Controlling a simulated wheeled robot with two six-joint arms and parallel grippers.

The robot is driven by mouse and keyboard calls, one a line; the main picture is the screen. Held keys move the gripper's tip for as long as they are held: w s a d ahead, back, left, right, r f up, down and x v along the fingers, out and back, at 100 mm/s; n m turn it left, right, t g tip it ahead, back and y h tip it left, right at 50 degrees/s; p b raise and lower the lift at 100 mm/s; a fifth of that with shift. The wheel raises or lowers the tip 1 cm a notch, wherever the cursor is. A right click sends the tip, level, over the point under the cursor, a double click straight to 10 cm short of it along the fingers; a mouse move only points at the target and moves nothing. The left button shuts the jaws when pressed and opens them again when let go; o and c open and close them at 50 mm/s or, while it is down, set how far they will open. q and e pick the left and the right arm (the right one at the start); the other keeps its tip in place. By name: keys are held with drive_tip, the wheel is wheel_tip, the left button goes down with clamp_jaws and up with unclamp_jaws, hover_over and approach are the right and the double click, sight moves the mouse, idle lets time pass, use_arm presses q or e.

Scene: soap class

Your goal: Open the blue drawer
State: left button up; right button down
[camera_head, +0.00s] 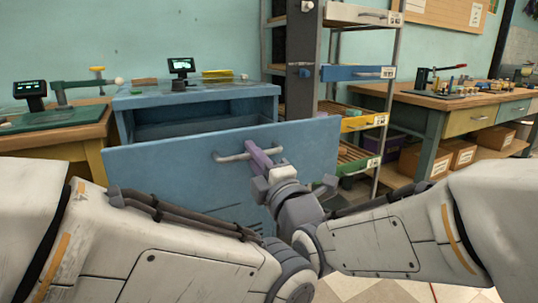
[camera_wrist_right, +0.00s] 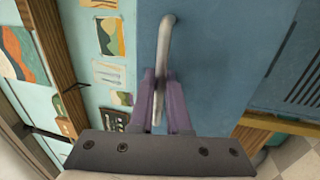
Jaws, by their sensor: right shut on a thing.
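The blue drawer (camera_head: 160,172) stands pulled out from its blue cabinet (camera_head: 195,97), with a dark gap behind its front panel. Its light grey bar handle (camera_head: 231,157) is on the front face. My right gripper (camera_head: 257,153) has purple fingers on the handle. In the right wrist view, the fingers (camera_wrist_right: 160,80) close around the handle (camera_wrist_right: 165,38), one on each side, against the blue front (camera_wrist_right: 220,55). My left arm comes in from the left, but its gripper does not show.
A small screen (camera_head: 181,66) and a yellow item (camera_head: 217,73) sit on the cabinet top. A wooden bench (camera_head: 60,140) stands at left. A shelf rack with a blue bin (camera_head: 345,73) and a yellow bin (camera_head: 360,123) is at right, beside a workbench (camera_head: 440,100).

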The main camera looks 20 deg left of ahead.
drive_tip(key=shift+s+a+f, duration=0.1)
drive_tip(key=shift+s, duration=0.05)
drive_tip(key=c, duration=1.2)
unclamp_jaws()
drive_tip(key=shift+o, duration=0.2)
drive_tip(key=b+v, duration=0.1)
drive_tip(key=v, duration=0.9)
drive_tip(key=shift+d, duration=0.2)
